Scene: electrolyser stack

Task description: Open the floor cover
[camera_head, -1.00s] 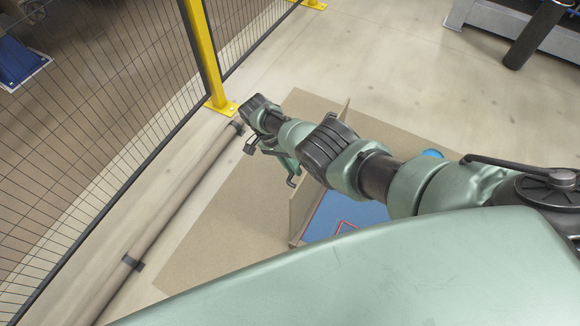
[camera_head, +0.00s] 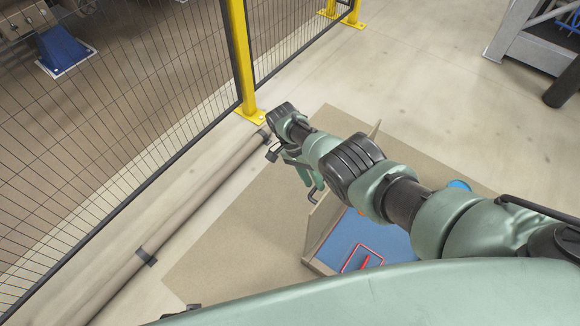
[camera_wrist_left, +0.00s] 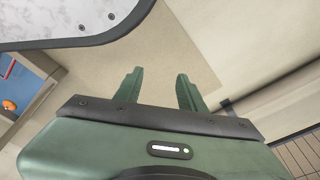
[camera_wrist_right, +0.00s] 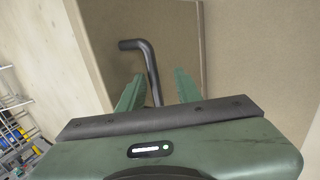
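The floor cover (camera_head: 320,227) is a tan panel standing steeply raised along the near-left side of a recess with a blue floor (camera_head: 390,240). A dark bent handle (camera_wrist_right: 150,65) shows in the right wrist view in front of a tan surface. My right gripper (camera_head: 305,180) is left of the raised panel in the head view. In the right wrist view its fingers (camera_wrist_right: 157,88) are apart, with the handle's bar between them and a gap beside it. My left gripper (camera_wrist_left: 157,85) is open and empty above the floor.
A tan sheet (camera_head: 235,240) surrounds the recess on the pale floor. A long pipe (camera_head: 190,215) runs along a mesh fence with a yellow post (camera_head: 241,60) at left. A grey machine frame (camera_head: 515,40) stands at far right. Open floor lies at the back.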

